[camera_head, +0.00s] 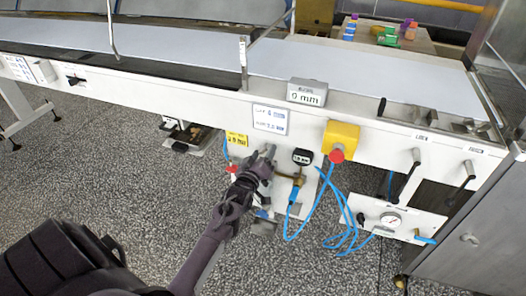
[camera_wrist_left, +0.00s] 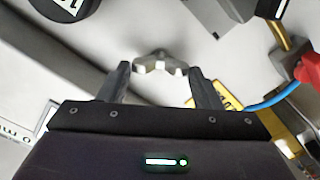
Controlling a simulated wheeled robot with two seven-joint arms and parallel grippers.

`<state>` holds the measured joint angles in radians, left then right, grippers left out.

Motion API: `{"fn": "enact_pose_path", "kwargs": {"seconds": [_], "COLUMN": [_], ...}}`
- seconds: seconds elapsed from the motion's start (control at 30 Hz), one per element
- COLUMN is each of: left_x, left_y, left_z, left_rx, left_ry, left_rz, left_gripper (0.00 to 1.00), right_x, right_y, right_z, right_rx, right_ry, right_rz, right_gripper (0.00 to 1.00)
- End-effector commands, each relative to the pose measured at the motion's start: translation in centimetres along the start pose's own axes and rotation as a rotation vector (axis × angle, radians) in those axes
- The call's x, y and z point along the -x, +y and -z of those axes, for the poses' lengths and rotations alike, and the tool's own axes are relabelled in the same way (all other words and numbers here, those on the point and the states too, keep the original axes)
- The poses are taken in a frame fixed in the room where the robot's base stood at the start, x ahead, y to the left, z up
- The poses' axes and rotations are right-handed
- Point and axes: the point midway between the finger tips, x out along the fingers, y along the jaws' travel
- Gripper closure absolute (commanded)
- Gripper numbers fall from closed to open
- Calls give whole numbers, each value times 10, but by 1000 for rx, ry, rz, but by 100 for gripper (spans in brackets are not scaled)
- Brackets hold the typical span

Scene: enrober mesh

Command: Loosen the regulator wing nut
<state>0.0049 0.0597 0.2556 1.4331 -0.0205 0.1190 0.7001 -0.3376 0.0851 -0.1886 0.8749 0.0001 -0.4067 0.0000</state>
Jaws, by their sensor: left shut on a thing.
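The regulator wing nut (camera_wrist_left: 160,63) is a small pale grey piece with two wings, in the upper middle of the left wrist view. My left gripper (camera_wrist_left: 158,70) has one finger on each side of it, shut on its wings. The nut is hard to make out there behind the fingers. The gauge also shows cut off at the top left of the wrist view (camera_wrist_left: 68,8). My right gripper is not in view.
A yellow box with a red button (camera_head: 336,155) is right of the gauge. Blue hoses (camera_head: 346,225) hang below it. A yellow tag (camera_head: 236,139) and a red fitting (camera_head: 232,169) are close left of my gripper. A dial gauge panel (camera_head: 391,221) is lower right.

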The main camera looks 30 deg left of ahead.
Motion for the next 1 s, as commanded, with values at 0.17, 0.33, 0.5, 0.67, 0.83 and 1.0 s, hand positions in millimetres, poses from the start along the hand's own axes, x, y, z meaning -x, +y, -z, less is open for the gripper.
{"fn": "enact_pose_path", "kwargs": {"seconds": [0.17,0.33,0.5,0.67,0.83,1.0], "left_x": [0,0,0,0,0,0], "left_y": [1,0,-1,-2,-2,-3], "left_z": [2,1,1,0,0,-1], "left_rx": [172,334,494,634,760,853], "left_ry": [1,0,1,0,1,1], "left_rz": [1,1,1,1,1,1], "left_gripper": [65,65,65,65,65,65], "right_x": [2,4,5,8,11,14], "right_y": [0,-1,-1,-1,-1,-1], "right_z": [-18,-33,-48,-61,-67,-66], "right_rx": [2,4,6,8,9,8], "right_ry": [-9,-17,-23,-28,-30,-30], "right_rz": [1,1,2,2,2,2], "right_gripper": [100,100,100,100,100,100]}}
